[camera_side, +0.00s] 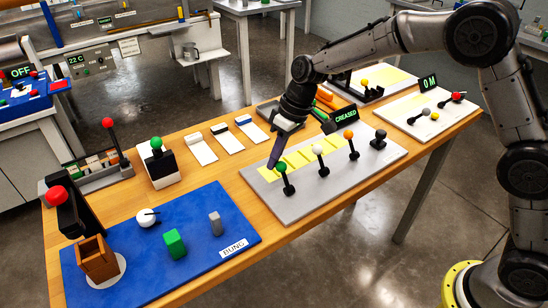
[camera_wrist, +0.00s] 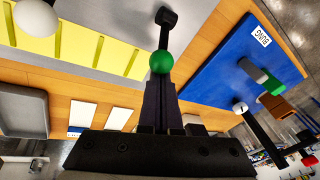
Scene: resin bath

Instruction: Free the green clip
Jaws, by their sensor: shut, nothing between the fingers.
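The green clip is a green ball (camera_side: 281,167) on a black stem and foot, standing on the grey board (camera_side: 300,208) at the near left end of the yellow strip (camera_side: 300,160). In the wrist view the green ball (camera_wrist: 161,62) sits right at the tips of my gripper (camera_wrist: 162,85), with the clip's black foot (camera_wrist: 166,17) beyond. My gripper (camera_side: 272,163) is shut and empty, pointing down beside the ball. I cannot tell whether the fingers touch it. A sign (camera_side: 346,115) over the board reads CREASED.
White (camera_side: 318,149), orange (camera_side: 349,134) and black (camera_side: 379,139) clips stand along the same board. A blue mat (camera_side: 205,208) with blocks lies at left. White cards (camera_side: 201,149) lie behind. A board marked 0 M (camera_side: 428,84) is at right.

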